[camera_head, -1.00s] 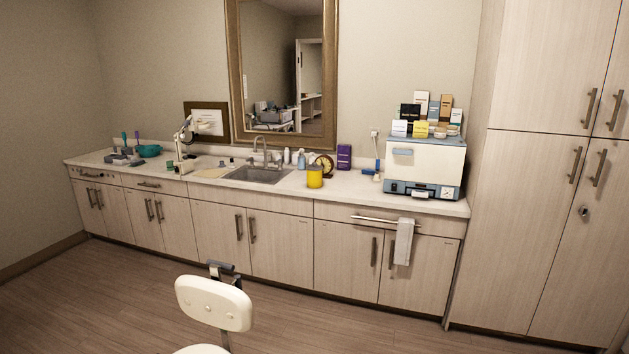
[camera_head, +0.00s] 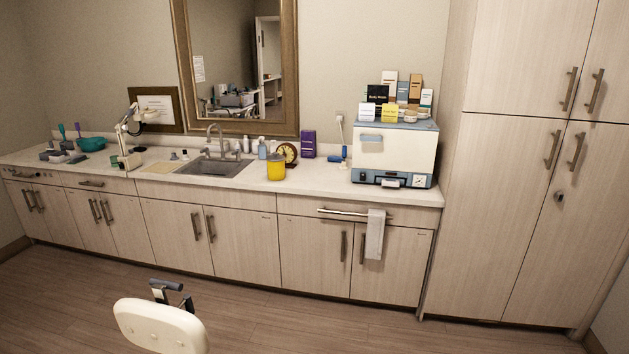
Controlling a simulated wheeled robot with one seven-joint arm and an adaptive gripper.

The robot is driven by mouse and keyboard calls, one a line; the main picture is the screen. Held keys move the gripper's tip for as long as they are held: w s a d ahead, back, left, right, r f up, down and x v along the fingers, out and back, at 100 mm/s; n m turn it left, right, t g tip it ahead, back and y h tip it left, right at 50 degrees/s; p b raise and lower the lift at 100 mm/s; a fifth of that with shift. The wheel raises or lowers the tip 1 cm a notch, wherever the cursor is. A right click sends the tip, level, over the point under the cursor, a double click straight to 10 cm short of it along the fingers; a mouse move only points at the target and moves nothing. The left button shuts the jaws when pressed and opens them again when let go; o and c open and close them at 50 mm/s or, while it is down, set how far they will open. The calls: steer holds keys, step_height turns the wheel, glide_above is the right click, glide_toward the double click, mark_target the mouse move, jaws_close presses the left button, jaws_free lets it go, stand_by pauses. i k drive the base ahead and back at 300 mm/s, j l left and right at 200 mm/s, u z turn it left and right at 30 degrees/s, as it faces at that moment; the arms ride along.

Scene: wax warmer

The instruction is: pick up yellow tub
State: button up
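The yellow tub (camera_head: 276,170) stands upright on the white countertop, near its front edge and just right of the sink. It is a short cylinder with a greyish top. My gripper is not in the head view, so its state does not show. Nothing covers the tub from this side.
A white-and-blue cabinet unit (camera_head: 395,155) is to the right. A cream chair (camera_head: 160,327) stands on the floor in front. Countertop (camera_head: 320,178) right of the tub is clear.

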mark_target(276, 171)
steer(key=i+u, duration=0.2)
steer(key=i, duration=0.5)
steer(key=i+u, duration=0.2)
steer(key=i, duration=0.5)
steer(key=i+l+u, duration=0.2)
steer(key=i, duration=0.5)
steer(key=i+j, duration=0.25)
steer(key=i, duration=0.15)
steer(key=i+j, duration=0.25)
steer(key=i, duration=0.2)
steer(key=i+j, duration=0.25)
steer(key=i, duration=0.15)
steer(key=i+j, duration=0.2)
steer(key=i, duration=0.25)
steer(key=i+j, duration=0.1)
steer(key=j, duration=0.25)
steer(key=i+j+u, duration=0.1)
steer(key=j, duration=0.2)
steer(key=i+j, duration=0.1)
steer(key=j, duration=0.25)
steer(key=u, duration=0.05)
